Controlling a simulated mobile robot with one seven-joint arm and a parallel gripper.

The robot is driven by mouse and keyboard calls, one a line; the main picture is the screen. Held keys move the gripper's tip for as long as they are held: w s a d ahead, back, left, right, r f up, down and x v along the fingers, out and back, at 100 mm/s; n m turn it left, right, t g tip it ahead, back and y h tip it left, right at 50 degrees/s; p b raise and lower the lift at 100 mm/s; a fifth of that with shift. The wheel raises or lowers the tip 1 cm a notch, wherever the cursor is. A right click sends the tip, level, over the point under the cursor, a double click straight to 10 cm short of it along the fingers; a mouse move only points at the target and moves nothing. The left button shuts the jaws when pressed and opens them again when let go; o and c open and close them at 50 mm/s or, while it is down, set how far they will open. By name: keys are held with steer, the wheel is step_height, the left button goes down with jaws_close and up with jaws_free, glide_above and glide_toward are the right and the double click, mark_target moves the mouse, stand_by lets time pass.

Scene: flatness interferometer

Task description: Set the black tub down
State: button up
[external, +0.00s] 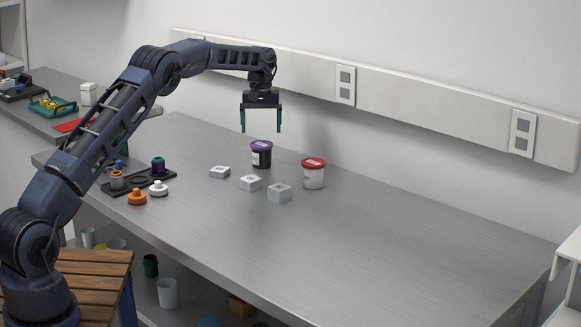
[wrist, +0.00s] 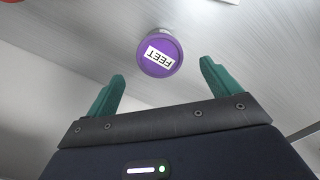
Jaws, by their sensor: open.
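The black tub (external: 261,156) has a purple lid and a pale label on its side. It stands upright on the grey metal bench (external: 400,235), toward the back. In the wrist view its purple lid (wrist: 160,53) shows from above, with a white label reading "FEET". My gripper (external: 262,128) is open and empty, with green fingers pointing down, above the tub and apart from it. In the wrist view the fingers (wrist: 162,85) are spread, and the tub lies beyond their tips with nothing between them.
A white tub with a red lid (external: 313,174) stands right of the black tub. Several small pale blocks, one a block (external: 279,194), lie in front. A black tray (external: 150,182) with small pieces, an orange knob (external: 137,197) and a white knob (external: 158,188) are left. The bench's right side is clear.

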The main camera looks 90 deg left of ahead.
mark_target(262, 144)
steer(key=shift+r, duration=1.5)
